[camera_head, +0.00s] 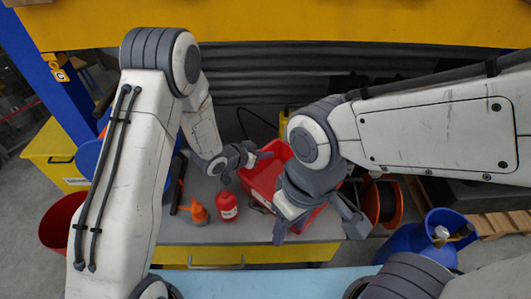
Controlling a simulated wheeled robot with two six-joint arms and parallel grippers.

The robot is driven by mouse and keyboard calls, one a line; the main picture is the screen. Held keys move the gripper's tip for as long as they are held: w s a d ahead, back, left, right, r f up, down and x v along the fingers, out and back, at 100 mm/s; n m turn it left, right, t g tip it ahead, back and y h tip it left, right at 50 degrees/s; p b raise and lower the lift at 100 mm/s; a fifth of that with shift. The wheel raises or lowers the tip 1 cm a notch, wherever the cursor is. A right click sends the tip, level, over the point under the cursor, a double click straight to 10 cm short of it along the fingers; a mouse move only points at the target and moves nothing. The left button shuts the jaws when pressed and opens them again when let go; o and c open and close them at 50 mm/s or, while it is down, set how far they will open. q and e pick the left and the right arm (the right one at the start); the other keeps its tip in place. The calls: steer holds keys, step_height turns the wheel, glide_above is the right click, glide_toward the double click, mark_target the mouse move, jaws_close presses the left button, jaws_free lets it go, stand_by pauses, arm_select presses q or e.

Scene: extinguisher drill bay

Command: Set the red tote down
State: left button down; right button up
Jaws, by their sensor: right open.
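The red tote (260,174) is at the middle of the grey bench top, turned at an angle, its right part hidden behind my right arm. I cannot tell whether its whole base touches the bench. My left gripper (246,167) is at the tote's left side, its two fingers spread apart, one near the tote's upper left rim. I cannot make out contact there. My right gripper (318,227) is open over the tote's front right part, fingers spread to either side, with nothing seen between them.
A red bottle (227,206) and an orange spray bottle (197,211) stand on the grey bench (240,231) left of the tote. A red bucket (61,222) is at left. An orange reel (382,203) and a blue bin (429,238) are at right.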

arm_select(q)
steer(key=shift+r, duration=0.1)
steer(key=shift+f, duration=0.2)
steer(key=c, duration=1)
jaws_free()
steer(key=shift+c, duration=0.2)
